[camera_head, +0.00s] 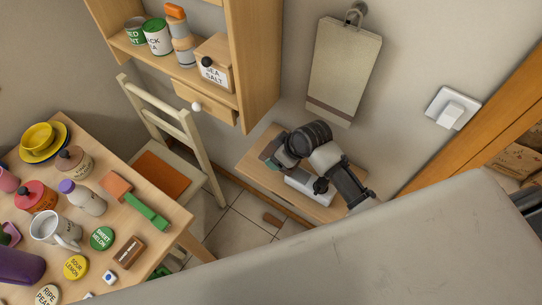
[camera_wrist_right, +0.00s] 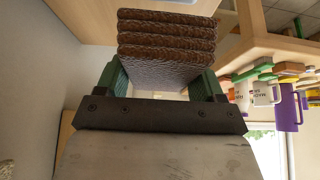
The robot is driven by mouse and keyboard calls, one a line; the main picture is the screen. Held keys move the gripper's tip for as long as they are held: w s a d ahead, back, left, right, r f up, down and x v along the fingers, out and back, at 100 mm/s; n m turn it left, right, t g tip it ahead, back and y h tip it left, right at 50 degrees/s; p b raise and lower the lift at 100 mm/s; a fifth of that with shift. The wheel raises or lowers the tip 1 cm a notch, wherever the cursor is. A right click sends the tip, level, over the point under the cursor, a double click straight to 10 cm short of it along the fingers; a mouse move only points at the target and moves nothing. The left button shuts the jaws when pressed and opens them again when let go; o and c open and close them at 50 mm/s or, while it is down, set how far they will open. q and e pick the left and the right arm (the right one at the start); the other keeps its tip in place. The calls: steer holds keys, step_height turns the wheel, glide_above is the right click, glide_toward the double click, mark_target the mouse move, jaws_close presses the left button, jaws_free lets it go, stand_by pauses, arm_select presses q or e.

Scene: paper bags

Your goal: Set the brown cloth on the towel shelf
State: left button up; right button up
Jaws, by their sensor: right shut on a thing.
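The brown cloth (camera_wrist_right: 166,38) is folded in several layers and fills the upper middle of the right wrist view. My right gripper (camera_wrist_right: 160,78) is shut on it, with a green finger pad on each side. In the head view my right gripper (camera_head: 272,152) is over a small wooden wall shelf (camera_head: 322,210), which I take as the towel shelf. The cloth is mostly hidden there by my arm. A wooden surface (camera_wrist_right: 85,18) lies close to the cloth in the wrist view; I cannot tell whether they touch. My left gripper is not in view.
A chair (camera_head: 170,170) and a wall cupboard (camera_head: 262,60) with jars stand to the left. A table (camera_head: 165,222) crowded with mugs, jars and blocks is at far left. A switch (camera_head: 452,108) is on the wall.

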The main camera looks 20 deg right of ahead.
mark_target(267, 152)
steer(key=w+a+f, duration=0.2)
steer(key=w+a, duration=0.1)
steer(key=shift+w+f, duration=0.2)
steer(key=shift+f, duration=0.1)
step_height(267, 152, down, 3)
steer(key=shift+s+f+p, duration=0.1)
steer(key=shift+f+p, duration=0.05)
steer(key=shift+p, duration=0.25)
steer(key=shift+f, duration=0.35)
steer(key=shift+d+f, duration=0.1)
steer(key=shift+f, duration=0.05)
steer(key=o, duration=0.8)
steer(key=v, duration=1.2)
steer(key=shift+r, duration=0.2)
